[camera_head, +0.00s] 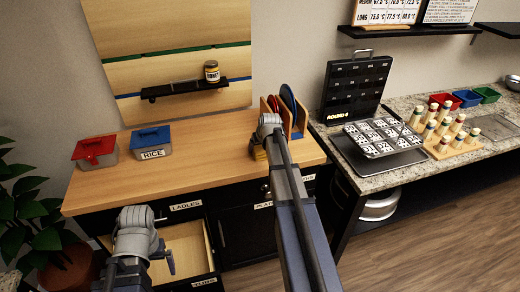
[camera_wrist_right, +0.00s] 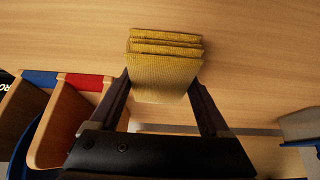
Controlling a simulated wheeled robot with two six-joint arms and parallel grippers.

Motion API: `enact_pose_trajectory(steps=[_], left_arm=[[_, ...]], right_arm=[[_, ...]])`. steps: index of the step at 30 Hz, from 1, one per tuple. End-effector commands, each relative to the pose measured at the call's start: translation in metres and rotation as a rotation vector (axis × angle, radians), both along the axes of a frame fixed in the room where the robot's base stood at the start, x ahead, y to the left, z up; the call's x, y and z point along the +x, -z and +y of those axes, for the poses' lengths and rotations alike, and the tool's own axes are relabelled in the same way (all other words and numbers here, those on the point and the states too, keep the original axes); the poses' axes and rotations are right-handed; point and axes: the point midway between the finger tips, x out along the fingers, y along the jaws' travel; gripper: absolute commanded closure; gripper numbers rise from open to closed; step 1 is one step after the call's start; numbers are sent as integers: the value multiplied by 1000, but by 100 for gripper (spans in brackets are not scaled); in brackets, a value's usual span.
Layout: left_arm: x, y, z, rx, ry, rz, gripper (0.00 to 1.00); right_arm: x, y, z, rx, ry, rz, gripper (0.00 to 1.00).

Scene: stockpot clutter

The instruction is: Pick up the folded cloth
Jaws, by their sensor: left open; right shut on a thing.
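The folded cloth (camera_wrist_right: 165,68) is yellow and layered, and shows in the right wrist view between the two fingers of my right gripper (camera_wrist_right: 165,95). In the head view a small yellow part of the cloth (camera_head: 258,154) shows at the end of my right arm, beside the plate rack. My right gripper is shut on the cloth; whether the cloth touches the wooden counter (camera_head: 205,172) I cannot tell. My left gripper (camera_head: 168,262) is open and empty, in front of the counter over an open drawer.
The rack (camera_head: 299,118) with upright plates stands close beside my right gripper. Red-lidded (camera_head: 95,150) and blue-lidded (camera_head: 151,142) containers stand at the counter's left. An open drawer (camera_head: 190,252) sticks out below. The counter's middle is clear. A shelf (camera_head: 190,88) holds a jar (camera_head: 211,71).

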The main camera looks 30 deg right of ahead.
Motion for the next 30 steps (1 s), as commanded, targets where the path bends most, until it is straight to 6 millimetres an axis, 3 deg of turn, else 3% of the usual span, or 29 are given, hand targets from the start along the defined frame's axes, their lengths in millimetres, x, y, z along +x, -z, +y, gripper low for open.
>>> enact_pose_trajectory(steps=[8, 24, 30], left_arm=[[0, -14, 0, 0, 0, 0, 0], [0, -92, 0, 0, 1, 0, 0], [0, -105, 0, 0, 2, 0, 0]], right_arm=[[0, -14, 0, 0, 0, 0, 84], [0, -92, 0, 0, 0, 0, 84], [0, -105, 0, 0, 0, 0, 84]])
